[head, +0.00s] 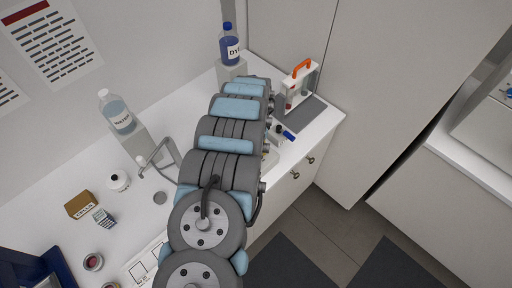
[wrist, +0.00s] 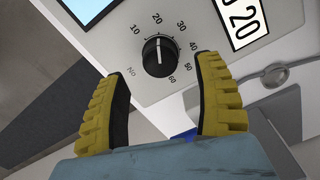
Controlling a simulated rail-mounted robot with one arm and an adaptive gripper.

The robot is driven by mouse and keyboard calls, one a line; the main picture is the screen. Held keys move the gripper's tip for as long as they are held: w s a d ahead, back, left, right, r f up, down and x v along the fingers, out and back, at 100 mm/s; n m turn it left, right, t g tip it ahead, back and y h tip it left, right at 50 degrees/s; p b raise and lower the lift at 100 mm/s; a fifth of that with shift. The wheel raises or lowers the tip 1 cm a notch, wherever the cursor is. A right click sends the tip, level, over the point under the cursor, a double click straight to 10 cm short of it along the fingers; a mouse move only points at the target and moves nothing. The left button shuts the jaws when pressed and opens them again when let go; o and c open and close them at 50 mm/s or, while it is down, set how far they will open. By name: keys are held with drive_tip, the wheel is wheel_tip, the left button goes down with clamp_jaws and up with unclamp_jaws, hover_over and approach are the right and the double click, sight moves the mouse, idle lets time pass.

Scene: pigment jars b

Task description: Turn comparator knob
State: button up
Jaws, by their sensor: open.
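The comparator knob (wrist: 158,55) is a black round dial with a white pointer line in the wrist view. It sits on a pale panel, with numbers from 10 to 60 around it. The pointer line lies close to the 20 mark. My gripper (wrist: 160,75) has two yellow ridged fingers, spread apart, one to the left and one to the right below the knob. The fingers hold nothing, and I cannot tell whether they touch the panel. In the head view my arm hides the gripper and most of the comparator.
A white carrier with an orange handle (head: 301,69) stands on a grey mat (head: 303,117) at the counter's far end. A blue DYE bottle (head: 229,45) stands on a block behind my arm. A water bottle (head: 117,112) and small jars stand on the left.

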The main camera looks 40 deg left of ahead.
wheel_tip(320, 180, up, 8)
idle(0.5)
drive_tip(key=shift+r, duration=0.1)
idle(0.4)
drive_tip(key=shift+w, duration=0.15)
